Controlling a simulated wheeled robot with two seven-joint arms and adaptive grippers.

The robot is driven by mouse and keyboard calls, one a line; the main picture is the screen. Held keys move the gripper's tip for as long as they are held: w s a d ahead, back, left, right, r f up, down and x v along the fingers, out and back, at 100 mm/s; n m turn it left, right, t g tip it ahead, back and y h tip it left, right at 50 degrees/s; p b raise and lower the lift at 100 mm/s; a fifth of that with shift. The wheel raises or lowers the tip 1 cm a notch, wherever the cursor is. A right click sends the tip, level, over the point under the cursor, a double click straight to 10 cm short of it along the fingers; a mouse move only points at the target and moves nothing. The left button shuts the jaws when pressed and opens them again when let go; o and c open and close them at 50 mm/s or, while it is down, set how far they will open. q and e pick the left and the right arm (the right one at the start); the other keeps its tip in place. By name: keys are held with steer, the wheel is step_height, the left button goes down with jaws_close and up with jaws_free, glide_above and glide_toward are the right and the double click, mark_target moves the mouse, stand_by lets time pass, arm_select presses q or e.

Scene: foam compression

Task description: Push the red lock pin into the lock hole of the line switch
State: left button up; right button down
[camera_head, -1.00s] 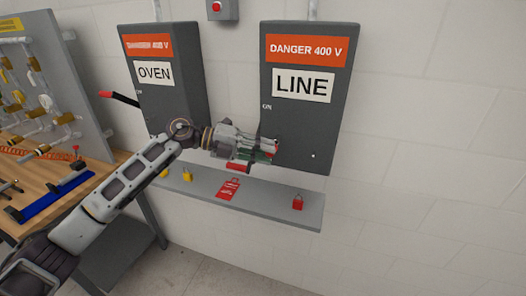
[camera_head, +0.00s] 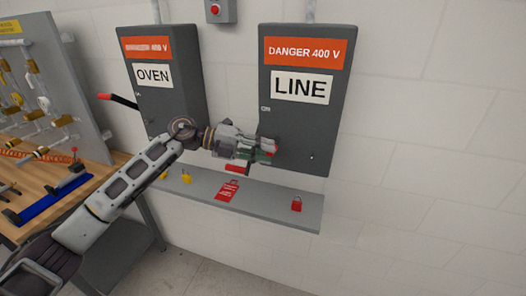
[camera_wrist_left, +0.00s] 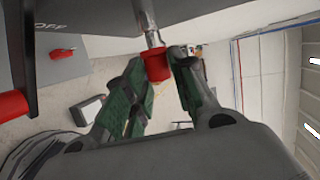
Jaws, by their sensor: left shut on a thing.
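The dark grey line switch box (camera_head: 299,130), marked LINE, hangs on the wall. Its red lever grip (camera_head: 236,169) is low, below my gripper; a red grip also shows at the left edge of the wrist view (camera_wrist_left: 14,105), near the OFF lettering. My left gripper (camera_head: 270,150) is at the lower left of the box front. In the wrist view its green-padded fingers (camera_wrist_left: 160,85) are shut on the red lock pin (camera_wrist_left: 158,65), whose metal shaft runs up to the top edge. The lock hole is hidden, so I cannot tell whether the shaft is in it. My right gripper is out of view.
A grey shelf (camera_head: 265,208) below the boxes holds a red padlock (camera_head: 296,205), a red tag (camera_head: 227,190) and a yellow padlock (camera_head: 186,177). The oven box (camera_head: 160,105), with its raised lever, is at the left. A wooden bench (camera_head: 95,180) stands further left.

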arm_select(q)
steer(key=shift+w+d, duration=0.25)
steer(key=shift+w, duration=0.6)
stand_by(0.7)
steer(key=o, duration=1)
steer(key=shift+s+a+p, duration=0.1)
steer(key=shift+s+a, duration=0.2)
steer(key=shift+s, duration=0.65)
steer(key=shift+s+a+p, duration=0.15)
steer(key=shift+s+a, duration=0.15)
steer(key=shift+s, duration=0.65)
steer(key=shift+s+a+p, duration=0.1)
steer(key=shift+s+a, duration=0.2)
steer(key=shift+s, duration=0.65)
steer(key=shift+a, duration=0.15)
steer(key=v, duration=1.1)
steer(key=shift+a, duration=0.35)
steer(key=shift+r, duration=0.15)
